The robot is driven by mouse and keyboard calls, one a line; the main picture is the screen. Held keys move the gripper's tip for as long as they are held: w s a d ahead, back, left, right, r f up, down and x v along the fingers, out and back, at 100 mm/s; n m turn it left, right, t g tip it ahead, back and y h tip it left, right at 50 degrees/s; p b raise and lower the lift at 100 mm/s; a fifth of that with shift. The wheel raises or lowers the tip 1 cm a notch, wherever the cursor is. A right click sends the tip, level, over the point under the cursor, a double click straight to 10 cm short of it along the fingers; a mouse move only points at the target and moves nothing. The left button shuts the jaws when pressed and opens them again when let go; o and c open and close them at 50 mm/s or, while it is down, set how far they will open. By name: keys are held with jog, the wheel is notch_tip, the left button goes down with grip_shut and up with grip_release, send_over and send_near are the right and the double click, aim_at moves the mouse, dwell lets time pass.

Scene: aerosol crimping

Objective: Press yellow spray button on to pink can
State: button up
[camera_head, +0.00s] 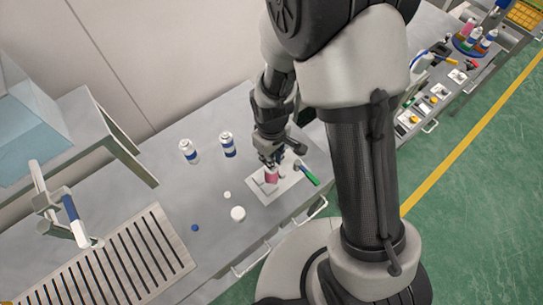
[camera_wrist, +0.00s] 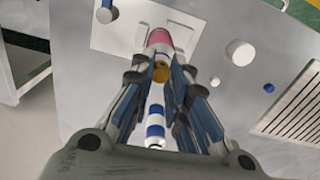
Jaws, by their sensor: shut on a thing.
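The pink can (camera_head: 271,177) stands on a pale plate (camera_head: 258,193) on the grey bench, directly below my gripper (camera_head: 269,161). In the wrist view the pink can (camera_wrist: 160,38) shows just beyond the fingertips. My gripper (camera_wrist: 161,70) is shut on the yellow spray button (camera_wrist: 161,73), which sits between the fingertips in line with the can's top. I cannot tell whether the button touches the can. In the head view the button is hidden by my gripper.
A green-handled tool (camera_head: 308,175) lies right of the pink can. A white disc (camera_head: 238,213), a small white piece (camera_head: 227,195) and a blue cap (camera_head: 195,228) lie on the bench. A slotted grate (camera_head: 130,262) is at lower left.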

dwell(0.4)
jog(key=o, duration=0.7)
jog(key=shift+o, duration=0.3)
jog(key=o, duration=0.5)
jog(key=shift+r, duration=0.1)
jog(key=shift+r+p, duration=2.5)
jog(key=shift+r, duration=0.95)
jog(key=shift+c, duration=0.4)
